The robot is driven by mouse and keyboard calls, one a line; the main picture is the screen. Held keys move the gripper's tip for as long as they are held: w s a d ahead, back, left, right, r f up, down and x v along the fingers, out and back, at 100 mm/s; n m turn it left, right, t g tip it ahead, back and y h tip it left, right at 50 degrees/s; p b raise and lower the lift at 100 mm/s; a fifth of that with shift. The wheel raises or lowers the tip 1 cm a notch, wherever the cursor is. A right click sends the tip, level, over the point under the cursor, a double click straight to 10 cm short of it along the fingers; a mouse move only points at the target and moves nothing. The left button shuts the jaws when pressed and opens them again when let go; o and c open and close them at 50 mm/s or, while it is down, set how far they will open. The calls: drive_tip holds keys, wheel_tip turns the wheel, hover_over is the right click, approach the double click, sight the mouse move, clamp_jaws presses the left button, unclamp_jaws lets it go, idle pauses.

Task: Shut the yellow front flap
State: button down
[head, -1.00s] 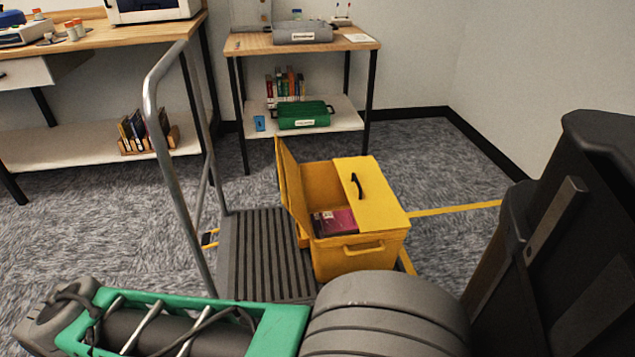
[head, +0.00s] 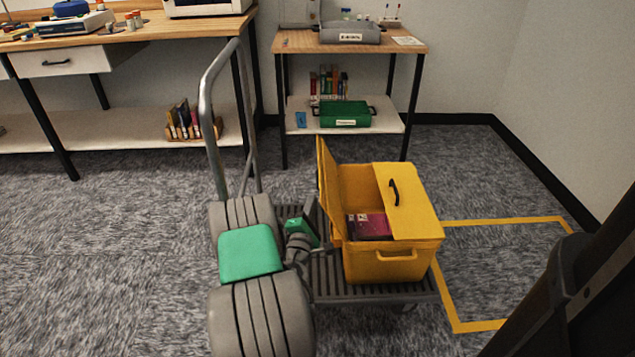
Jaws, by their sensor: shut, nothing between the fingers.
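A yellow box (head: 392,265) stands on a grey slatted platform cart (head: 410,292). Its left yellow flap (head: 329,190) stands open, nearly upright. Its right flap (head: 413,200), with a black handle, lies flat over that side. Through the gap a dark red item (head: 370,227) shows inside. My arm reaches in from the lower middle. My gripper (head: 304,231) is low over the cart, just left of the box and the open flap. It is shut and holds nothing. Its fingertips are hard to make out, so I cannot tell whether they touch the flap or box.
The cart's metal push handle (head: 209,110) rises left of the box. A yellow floor outline (head: 505,221) lies to the right. A small table (head: 415,48) with a lower shelf stands behind, a workbench (head: 130,41) at the back left. Carpet right of the cart is clear.

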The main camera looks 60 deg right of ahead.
sight(317, 183)
drive_tip(key=p+x, duration=0.1)
drive_tip(key=x, duration=0.7)
drive_tip(key=shift+w+d, duration=0.15)
drive_tip(key=shift+d, duration=0.2)
drive_tip(key=shift+r, duration=0.1)
